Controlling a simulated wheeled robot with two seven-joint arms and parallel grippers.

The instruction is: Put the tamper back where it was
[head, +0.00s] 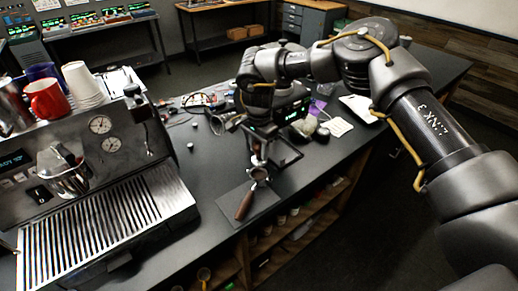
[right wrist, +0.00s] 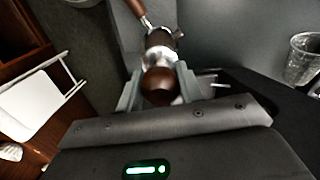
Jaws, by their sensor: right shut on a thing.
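The tamper (right wrist: 160,84) has a round brown wooden knob and a silver base. My right gripper (right wrist: 158,80) is shut on it, with one jaw on each side of the knob. In the head view my right gripper (head: 262,140) points down over the counter, above the portafilter (head: 247,202). The portafilter's brown handle points toward the front, and it also shows in the right wrist view (right wrist: 131,7) beyond the tamper. The tamper's base overlaps the portafilter's head in view, so I cannot tell whether they touch. My left gripper is out of view.
A grey mat (head: 229,209) lies under the portafilter near the counter's front edge. The espresso machine (head: 105,190) stands at left with cups on top. A dark stand (head: 285,158) is close beside my right gripper. A clear cup (right wrist: 302,57) shows in the wrist view.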

